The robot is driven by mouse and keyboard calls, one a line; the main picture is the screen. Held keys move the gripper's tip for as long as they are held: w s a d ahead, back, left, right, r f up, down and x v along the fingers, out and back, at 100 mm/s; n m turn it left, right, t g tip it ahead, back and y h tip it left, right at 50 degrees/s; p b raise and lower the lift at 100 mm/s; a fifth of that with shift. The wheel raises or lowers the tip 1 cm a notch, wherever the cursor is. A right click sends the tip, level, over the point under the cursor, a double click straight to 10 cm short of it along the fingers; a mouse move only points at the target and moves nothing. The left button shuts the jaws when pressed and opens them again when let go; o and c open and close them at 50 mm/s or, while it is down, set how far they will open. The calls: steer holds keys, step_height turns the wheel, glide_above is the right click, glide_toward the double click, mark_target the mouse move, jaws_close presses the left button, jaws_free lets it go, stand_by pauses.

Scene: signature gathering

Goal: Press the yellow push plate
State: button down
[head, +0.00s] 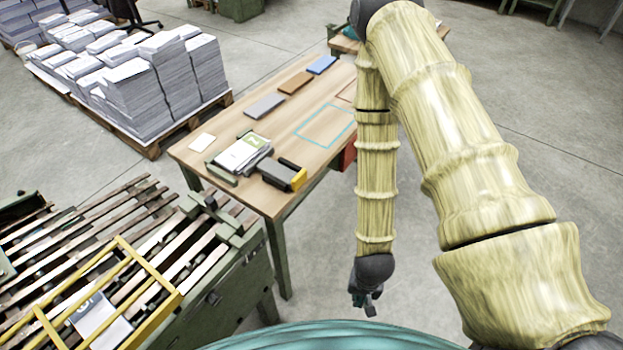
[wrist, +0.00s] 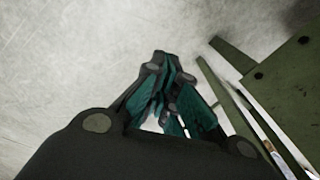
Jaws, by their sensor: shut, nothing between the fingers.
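A yellow plate (head: 298,181) sits on the near right end of a dark block (head: 280,172) on the wooden table, and looks like the push plate. My gripper (head: 366,308) hangs low over the floor, in front of the table's right side and well apart from the plate. In the wrist view my gripper (wrist: 162,65) has its dark and teal fingers brought together, with nothing between them. The yellow plate does not show in the wrist view.
The wooden table (head: 215,160) holds a stack of printed sheets (head: 243,154) beside the block. A green machine with slats and a yellow frame (head: 150,325) stands at lower left. Paper stacks (head: 145,100) stand on a pallet behind. Green metal edges (wrist: 290,85) show right in the wrist view.

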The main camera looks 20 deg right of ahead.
steer(key=w+r+m+t+y+p, duration=0.2)
steer(key=w+r+m+p, duration=0.4)
steer(key=w+r+m, duration=1.6)
step_height(320, 180, up, 5)
steer(key=shift+w+f+t+y, duration=0.2)
steer(key=shift+w+t+y, duration=0.15)
steer(key=shift+t+y, duration=0.05)
steer(key=shift+f, duration=0.1)
steer(key=w+a+f+p, duration=0.3)
steer(key=w+f, duration=0.3)
steer(key=f, duration=0.3)
steer(key=shift+a, duration=0.8)
steer(key=shift+f, duration=0.1)
steer(key=shift+w, duration=0.1)
